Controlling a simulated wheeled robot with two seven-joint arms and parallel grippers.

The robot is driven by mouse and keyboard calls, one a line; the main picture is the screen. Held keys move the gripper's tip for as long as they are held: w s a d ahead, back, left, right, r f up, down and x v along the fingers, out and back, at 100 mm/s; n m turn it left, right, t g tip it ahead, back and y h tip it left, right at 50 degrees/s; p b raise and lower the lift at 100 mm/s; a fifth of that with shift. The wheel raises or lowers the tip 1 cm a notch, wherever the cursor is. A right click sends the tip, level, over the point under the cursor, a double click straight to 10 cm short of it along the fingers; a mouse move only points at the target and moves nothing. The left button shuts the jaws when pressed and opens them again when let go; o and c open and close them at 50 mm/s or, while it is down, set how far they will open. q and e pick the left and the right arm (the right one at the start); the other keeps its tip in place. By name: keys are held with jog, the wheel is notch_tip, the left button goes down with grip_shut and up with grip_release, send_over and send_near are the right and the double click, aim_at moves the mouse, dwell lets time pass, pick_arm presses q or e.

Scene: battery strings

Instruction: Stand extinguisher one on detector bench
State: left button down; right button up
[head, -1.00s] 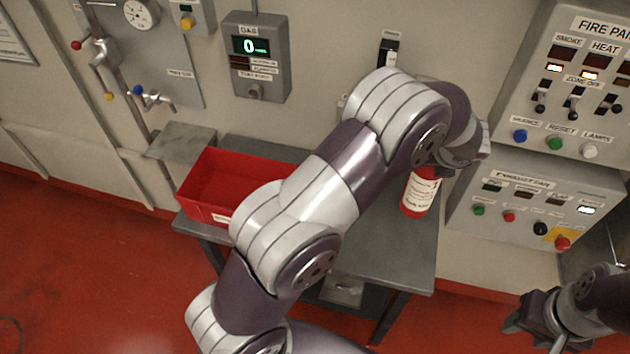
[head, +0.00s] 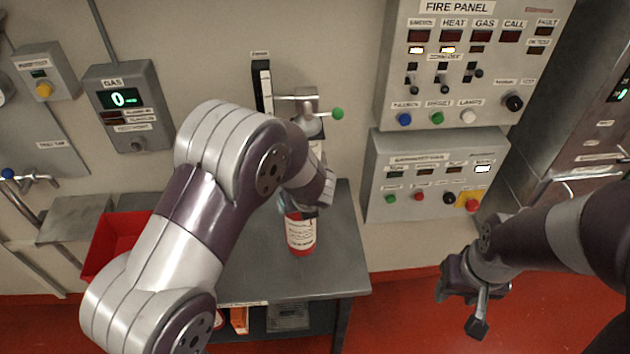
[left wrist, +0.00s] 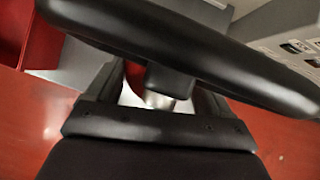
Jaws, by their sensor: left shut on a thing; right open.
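Extinguisher one (head: 301,236) is a red cylinder with a white label, upright in the head view. It appears over the right part of the grey bench (head: 335,270); I cannot tell whether its base touches the top. My left gripper (head: 303,207) is shut on its upper end, mostly hidden by my wrist. In the left wrist view, a red and silver part of the extinguisher (left wrist: 158,100) shows between the dark fingers, below a black bar. My right gripper (head: 465,298) is open and empty, right of the bench and away from it.
A red tray (head: 112,240) is at the bench's left, partly behind my left arm. The gas detector box (head: 128,108), fire panel (head: 470,70) and exhaust fan box (head: 435,175) are on the wall. A pipe with a green knob (head: 337,114) is behind the extinguisher. The bench's right part is clear.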

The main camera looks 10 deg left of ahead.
aim_at(298, 218)
pick_arm(q)
jog(key=shift+s+a+f, duration=0.3)
jog(key=shift+s+a, duration=0.1)
jog(key=shift+s, duration=0.2)
jog(key=shift+s+f, duration=0.1)
jog(key=shift+f, duration=0.25)
notch_tip(298, 218, down, 3)
jog(key=shift+f, duration=0.2)
jog(key=shift+f+b, duration=0.15)
jog(key=shift+b, duration=0.25)
